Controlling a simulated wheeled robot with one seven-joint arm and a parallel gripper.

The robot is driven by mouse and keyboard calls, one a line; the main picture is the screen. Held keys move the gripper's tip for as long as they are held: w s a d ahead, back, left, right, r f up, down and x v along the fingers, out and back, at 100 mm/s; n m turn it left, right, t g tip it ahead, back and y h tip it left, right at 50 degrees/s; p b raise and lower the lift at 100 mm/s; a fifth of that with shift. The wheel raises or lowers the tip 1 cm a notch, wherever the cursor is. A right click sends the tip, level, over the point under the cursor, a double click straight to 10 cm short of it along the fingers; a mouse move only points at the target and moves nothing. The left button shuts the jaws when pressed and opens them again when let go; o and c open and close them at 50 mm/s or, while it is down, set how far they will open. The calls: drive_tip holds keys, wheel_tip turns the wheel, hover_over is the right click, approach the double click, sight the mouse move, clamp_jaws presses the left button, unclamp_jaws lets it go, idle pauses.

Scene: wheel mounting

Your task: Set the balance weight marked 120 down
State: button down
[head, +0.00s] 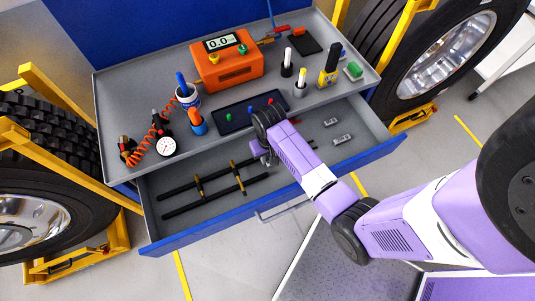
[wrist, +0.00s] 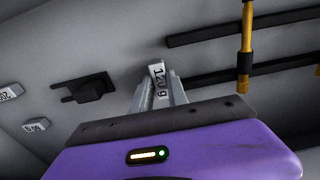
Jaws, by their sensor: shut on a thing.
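The balance weight marked 120 g (wrist: 157,72) is a small light-grey block between my fingertips in the wrist view. My gripper (wrist: 159,88) is shut on it, with the label facing the camera. In the head view my gripper (head: 262,155) is over the open drawer (head: 210,225), near its middle, just in front of the upper tray. The weight cannot be made out there. Whether it touches the drawer floor, I cannot tell.
Two other grey weights (head: 332,121) (head: 343,138) lie in the drawer to the right. Black rods with yellow clamps (head: 200,188) lie to the left. A dark pronged shape (wrist: 90,88) shows on the drawer floor. The tester (head: 228,70) and several tools stand on the tray above.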

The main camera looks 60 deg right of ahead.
drive_tip(key=shift+f, duration=0.3)
drive_tip(key=shift+f, duration=0.1)
drive_tip(key=c, duration=1.3)
unclamp_jaws()
